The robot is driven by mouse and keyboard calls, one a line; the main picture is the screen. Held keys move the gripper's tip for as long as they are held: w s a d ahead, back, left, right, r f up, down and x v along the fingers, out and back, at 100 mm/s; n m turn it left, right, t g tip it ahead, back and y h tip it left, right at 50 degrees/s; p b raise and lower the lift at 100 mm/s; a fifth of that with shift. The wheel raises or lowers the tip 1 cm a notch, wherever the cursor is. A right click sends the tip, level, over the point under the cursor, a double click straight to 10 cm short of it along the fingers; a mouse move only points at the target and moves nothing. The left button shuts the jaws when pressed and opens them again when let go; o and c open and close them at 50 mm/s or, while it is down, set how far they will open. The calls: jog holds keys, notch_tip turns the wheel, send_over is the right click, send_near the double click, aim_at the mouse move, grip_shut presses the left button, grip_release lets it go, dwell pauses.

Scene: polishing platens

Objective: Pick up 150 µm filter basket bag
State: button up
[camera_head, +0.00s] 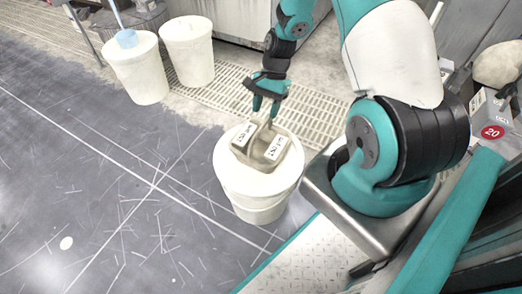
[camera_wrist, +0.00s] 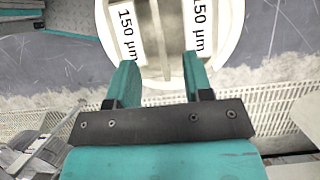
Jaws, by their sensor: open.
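The 150 µm filter basket bag (camera_head: 263,154) is grey-beige, with two white "150 µm" labels and a raised ridge between them. It sits on top of a white bucket (camera_head: 256,188). In the wrist view the bag (camera_wrist: 173,40) is at the top centre, with the ridge running between my fingers and a label on each side. My gripper (camera_head: 266,108) is above the bag, pointing down, its two teal fingers apart and empty. In the wrist view my gripper (camera_wrist: 160,64) straddles the ridge line; I cannot tell exactly how high above it the tips are.
Two more white buckets (camera_head: 139,70) and (camera_head: 188,52) stand at the back left; the nearer holds a blue-headed tool (camera_head: 127,38). A slatted floor grating (camera_head: 222,92) lies behind the bag's bucket. The dark scratched floor (camera_head: 85,190) on the left is clear.

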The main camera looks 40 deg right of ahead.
aim_at(261, 127)
jog(key=b+x, duration=0.2)
jog(key=x, duration=0.6)
jog(key=shift+s+a+f+b, duration=0.1)
jog(key=shift+a+f+b, duration=0.1)
jog(key=shift+f+b, duration=0.2)
jog(key=shift+r, duration=0.1)
grip_shut()
